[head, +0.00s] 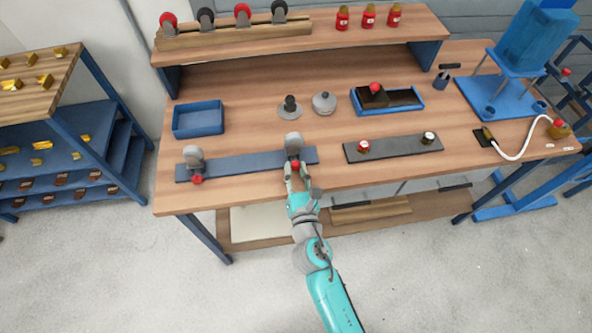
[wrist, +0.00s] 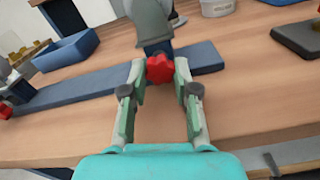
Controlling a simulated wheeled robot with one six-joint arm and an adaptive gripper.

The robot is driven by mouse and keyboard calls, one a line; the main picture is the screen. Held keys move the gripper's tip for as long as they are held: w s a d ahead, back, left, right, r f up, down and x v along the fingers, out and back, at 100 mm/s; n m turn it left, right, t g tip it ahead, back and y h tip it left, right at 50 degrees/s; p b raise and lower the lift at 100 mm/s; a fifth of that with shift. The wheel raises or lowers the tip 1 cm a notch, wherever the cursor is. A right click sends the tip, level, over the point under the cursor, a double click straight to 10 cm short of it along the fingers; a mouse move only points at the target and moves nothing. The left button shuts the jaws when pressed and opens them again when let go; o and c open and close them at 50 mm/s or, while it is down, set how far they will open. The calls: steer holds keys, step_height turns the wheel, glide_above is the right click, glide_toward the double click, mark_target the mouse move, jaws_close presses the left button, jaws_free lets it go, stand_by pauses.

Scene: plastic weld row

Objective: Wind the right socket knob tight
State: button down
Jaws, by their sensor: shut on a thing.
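The right socket (head: 294,145) is a grey upright fitting on the right end of a long dark blue-grey bar (head: 245,164). Its red lobed knob (wrist: 159,69) faces me at the near side of the socket. My gripper (wrist: 158,75) has a finger on each side of the knob and is shut on it; the gripper also shows in the head view (head: 294,172). In the head view the fingers partly hide the knob. The left socket (head: 194,158) stands on the bar's left end with its own red knob (head: 197,179).
A blue tray (head: 198,119) stands behind the bar. A second dark bar (head: 395,149) with a red-topped and a black-topped fitting lies to the right. Round grey items (head: 324,103) sit behind the right socket. The table front edge is clear near my arm.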

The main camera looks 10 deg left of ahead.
steer(key=shift+m, duration=1.1)
steer(key=c, duration=0.9)
jaws_free()
steer(key=shift+o, duration=0.2)
